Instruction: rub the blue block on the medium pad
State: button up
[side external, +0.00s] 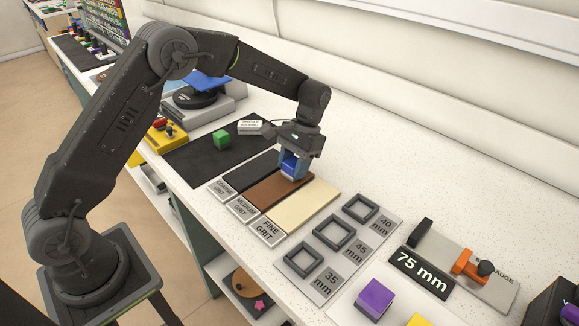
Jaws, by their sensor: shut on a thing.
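My gripper (294,160) points down over the grit pads, its fingers shut on the blue block (289,169). The block is at the right end of the brown medium pad (268,195), low at its surface. I cannot tell for sure whether it touches the pad. The medium pad lies between the dark coarse pad (245,175) and the cream fine pad (305,205). A label reading "MEDIUM GRIT" (243,209) marks its near end. The fingers hide part of the block.
Square size frames (334,231) lie to the right, with a gauge marked 75 mm (425,272) beyond. A purple block (375,299) is at the front right. White counter is clear behind the pads.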

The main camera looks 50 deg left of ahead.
aim_at(268, 191)
jog(key=shift+s+f, duration=0.1)
jog(key=shift+s, duration=3.35)
notch_tip(268, 191, up, 7)
jog(key=shift+a, duration=0.1)
